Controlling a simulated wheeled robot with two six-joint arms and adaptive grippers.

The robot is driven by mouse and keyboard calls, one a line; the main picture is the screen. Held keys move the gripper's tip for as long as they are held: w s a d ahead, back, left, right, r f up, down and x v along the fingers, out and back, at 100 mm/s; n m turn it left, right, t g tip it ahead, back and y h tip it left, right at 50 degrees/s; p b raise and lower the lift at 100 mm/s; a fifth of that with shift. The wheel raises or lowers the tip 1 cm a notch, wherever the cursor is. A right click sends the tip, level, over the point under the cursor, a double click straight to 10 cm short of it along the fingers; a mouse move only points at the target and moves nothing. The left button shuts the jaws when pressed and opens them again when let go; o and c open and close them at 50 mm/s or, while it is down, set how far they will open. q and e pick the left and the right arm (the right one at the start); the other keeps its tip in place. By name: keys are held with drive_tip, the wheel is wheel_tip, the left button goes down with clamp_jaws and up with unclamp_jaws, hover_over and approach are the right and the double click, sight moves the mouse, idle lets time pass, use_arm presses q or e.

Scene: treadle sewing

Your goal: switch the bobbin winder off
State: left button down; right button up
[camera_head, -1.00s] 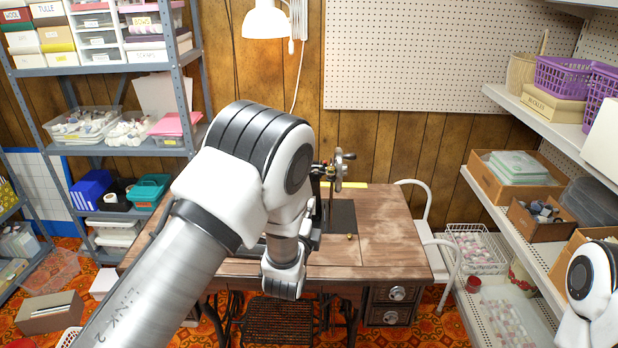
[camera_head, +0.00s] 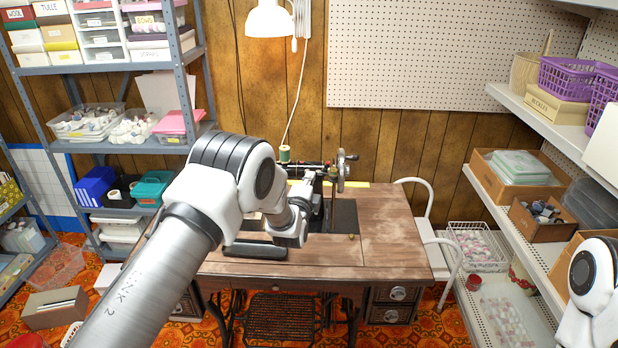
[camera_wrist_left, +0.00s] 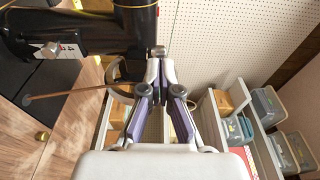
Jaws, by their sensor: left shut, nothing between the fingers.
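The black sewing machine (camera_head: 328,190) stands on the wooden treadle table (camera_head: 385,225), partly hidden behind my left arm. Its handwheel (camera_head: 342,170) shows at its right end. The bobbin winder is too small to tell apart from the metal parts by the wheel. In the left wrist view my left gripper (camera_wrist_left: 160,66) is shut and empty, its tips close to a small metal knob (camera_wrist_left: 158,51) at the end of the black machine body (camera_wrist_left: 135,28). I cannot tell whether they touch. In the head view the fingers are mostly hidden by the wrist.
A green thread spool (camera_head: 284,153) stands above the machine. A small brass knob (camera_head: 351,237) sits on the tabletop. A white chair (camera_head: 440,245) stands right of the table, beside loaded shelves (camera_head: 535,115). The table's right side is clear.

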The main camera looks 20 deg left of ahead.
use_arm(q)
drive_tip(key=shift+d, duration=0.1)
drive_tip(key=a+m+h+b, duration=0.1)
drive_tip(key=h+b, duration=0.1)
drive_tip(key=w+a+m+h+b, duration=0.1)
drive_tip(key=h+b, duration=0.1)
drive_tip(key=shift+a+m, duration=0.3)
idle(0.4)
